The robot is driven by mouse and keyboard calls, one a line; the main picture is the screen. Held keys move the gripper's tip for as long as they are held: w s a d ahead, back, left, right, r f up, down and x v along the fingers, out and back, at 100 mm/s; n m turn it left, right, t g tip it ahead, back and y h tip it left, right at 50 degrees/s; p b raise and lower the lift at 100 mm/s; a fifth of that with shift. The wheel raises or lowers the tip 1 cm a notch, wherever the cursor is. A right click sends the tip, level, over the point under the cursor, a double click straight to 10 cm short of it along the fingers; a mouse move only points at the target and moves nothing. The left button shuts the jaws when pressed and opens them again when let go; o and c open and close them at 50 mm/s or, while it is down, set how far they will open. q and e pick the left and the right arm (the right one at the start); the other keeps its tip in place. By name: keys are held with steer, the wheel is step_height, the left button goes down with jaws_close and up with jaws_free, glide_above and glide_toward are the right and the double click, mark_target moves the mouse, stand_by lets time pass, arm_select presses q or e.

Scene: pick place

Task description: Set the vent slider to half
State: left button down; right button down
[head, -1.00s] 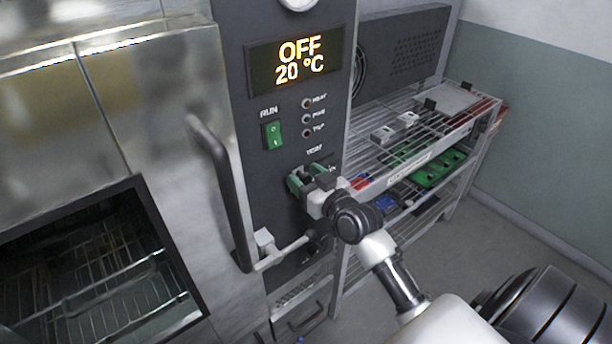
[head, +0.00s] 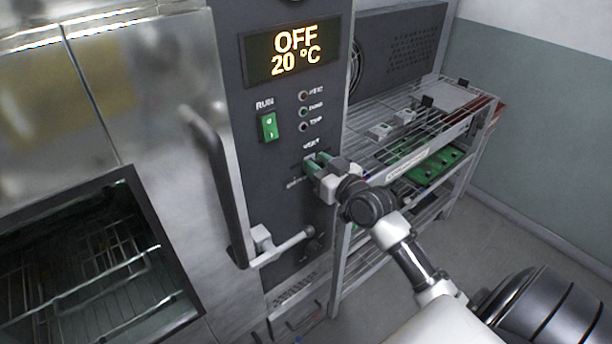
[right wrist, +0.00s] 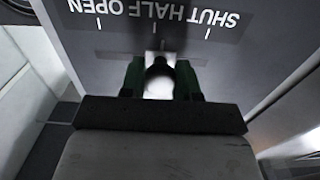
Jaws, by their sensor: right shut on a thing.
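The vent slider's dark knob (right wrist: 160,68) sits between the green fingertips of my right gripper (right wrist: 160,80) in the right wrist view. The scale there appears upside down, with OPEN at left, HALF in the middle and SHUT at right. The knob lies close to in line with the HALF tick. In the head view my right gripper (head: 318,165) is at the vent slot under the VENT label, shut on the knob, which its fingers mostly hide. A piece of slot shows to its left. My left gripper is not in view.
The oven panel has a display (head: 292,52) reading OFF 20 °C and a green RUN switch (head: 268,127). A dark door handle (head: 222,180) and a lever (head: 285,247) stand out left of and below the gripper. A wire rack (head: 420,150) stands at right.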

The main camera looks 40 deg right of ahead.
steer(key=shift+d, duration=0.55)
steer(key=shift+a, duration=0.1)
steer(key=c, duration=0.8)
jaws_free()
steer(key=shift+s+f, duration=0.1)
steer(key=shift+s, duration=0.15)
steer(key=s+b, duration=0.1)
steer(key=s, duration=0.2)
steer(key=s+b, duration=0.1)
steer(key=s, duration=0.3)
steer(key=s+b, duration=0.1)
steer(key=s, duration=0.2)
steer(key=shift+s+d, duration=0.15)
steer(key=shift+d, duration=0.25)
